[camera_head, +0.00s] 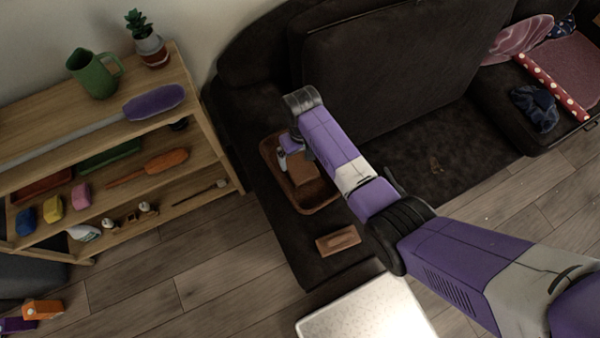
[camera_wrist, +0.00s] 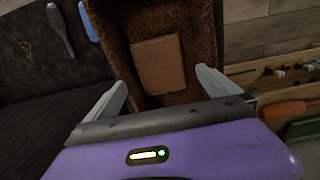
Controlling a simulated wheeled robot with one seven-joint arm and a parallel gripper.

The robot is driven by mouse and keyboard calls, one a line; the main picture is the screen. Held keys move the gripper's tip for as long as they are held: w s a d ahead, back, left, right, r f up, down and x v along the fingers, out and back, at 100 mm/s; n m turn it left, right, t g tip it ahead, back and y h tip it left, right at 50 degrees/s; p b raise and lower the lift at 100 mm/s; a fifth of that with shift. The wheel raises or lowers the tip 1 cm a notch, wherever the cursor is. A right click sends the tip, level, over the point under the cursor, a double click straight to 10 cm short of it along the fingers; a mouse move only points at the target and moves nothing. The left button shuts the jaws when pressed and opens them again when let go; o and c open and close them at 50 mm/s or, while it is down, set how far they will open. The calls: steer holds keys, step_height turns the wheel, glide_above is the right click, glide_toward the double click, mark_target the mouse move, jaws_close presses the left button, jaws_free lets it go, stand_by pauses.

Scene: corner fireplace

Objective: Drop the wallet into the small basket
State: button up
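The small basket (camera_head: 318,207) is a brown open tray on the dark sofa's left seat end. It also fills the upper middle of the wrist view (camera_wrist: 119,58), with a fuzzy brown inside. A flat brown rectangular thing, which looks like the wallet (camera_head: 303,171), is within the basket's outline. In the wrist view the wallet (camera_wrist: 158,62) appears inside the basket, beyond my fingertips. My gripper (camera_head: 289,158) is over the basket. Its two fingers are spread apart with a gap between them (camera_wrist: 163,84) and touch nothing that I can see. My arm hides part of the basket.
A brown block-like object (camera_head: 338,240) lies on the sofa near its front edge. A wooden shelf (camera_head: 205,135) with several objects stands at left. A white table (camera_head: 365,310) is at the bottom. The sofa back (camera_head: 400,60) rises behind the arm.

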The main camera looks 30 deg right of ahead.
step_height(320, 180, up, 8)
stand_by(0.6)
steer(key=shift+f, duration=0.1)
